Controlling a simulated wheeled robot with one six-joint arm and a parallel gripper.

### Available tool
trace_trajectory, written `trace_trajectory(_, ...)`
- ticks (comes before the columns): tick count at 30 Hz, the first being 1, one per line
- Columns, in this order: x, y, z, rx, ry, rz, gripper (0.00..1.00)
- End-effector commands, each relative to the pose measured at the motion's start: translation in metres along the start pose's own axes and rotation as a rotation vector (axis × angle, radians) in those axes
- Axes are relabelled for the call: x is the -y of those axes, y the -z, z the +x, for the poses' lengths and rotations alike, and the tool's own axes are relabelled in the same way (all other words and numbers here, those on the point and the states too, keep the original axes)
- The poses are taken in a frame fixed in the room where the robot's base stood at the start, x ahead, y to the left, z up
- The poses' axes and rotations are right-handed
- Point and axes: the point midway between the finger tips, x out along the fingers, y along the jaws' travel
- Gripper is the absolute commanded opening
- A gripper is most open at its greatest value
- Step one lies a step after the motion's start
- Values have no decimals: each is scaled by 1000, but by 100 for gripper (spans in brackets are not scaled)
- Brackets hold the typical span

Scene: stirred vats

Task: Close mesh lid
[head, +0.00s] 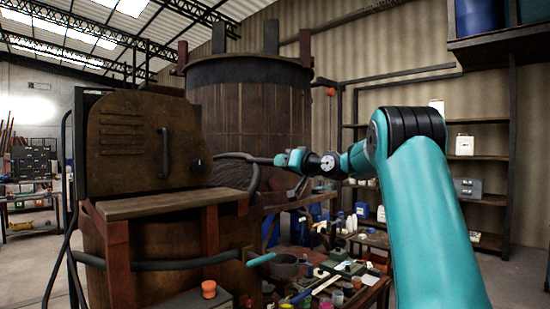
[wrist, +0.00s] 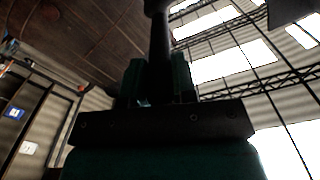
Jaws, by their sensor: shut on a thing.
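A rusty brown panel (head: 140,140) with slots and a vertical handle stands upright behind a flat ledge, at the left in the head view. I cannot tell for sure whether it is the mesh lid. My gripper (head: 281,160) is right of it, in front of the big vat, shut on the end of a dark curved bar (head: 240,157). The bar runs left toward the panel; where it joins is unclear. In the wrist view a dark rod (wrist: 160,40) stands between my gripper's fingers (wrist: 160,85).
A large wooden vat (head: 250,115) stands behind the bar. A cluttered bench (head: 372,293) with pots and tools lies below my arm. A pipe (head: 170,264) crosses the front of the rusty housing. Shelves (head: 480,155) line the back right wall.

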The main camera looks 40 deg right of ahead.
Motion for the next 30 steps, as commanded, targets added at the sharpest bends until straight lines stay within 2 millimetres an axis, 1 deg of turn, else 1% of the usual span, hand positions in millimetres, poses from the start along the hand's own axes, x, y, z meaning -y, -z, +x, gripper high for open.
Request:
trace_trajectory(1, -10, -6, 0, -2, -1, 43, 0)
trace_trajectory(3, -20, -13, 0, -3, -2, 108, 0)
trace_trajectory(12, -53, -46, 0, -4, 0, 359, 0)
trace_trajectory(17, -63, -60, 0, -4, 1, 448, 0)
trace_trajectory(22, -69, -70, 0, -4, 1, 441, 0)
trace_trajectory(30, -73, -77, 0, -2, 1, 439, 0)
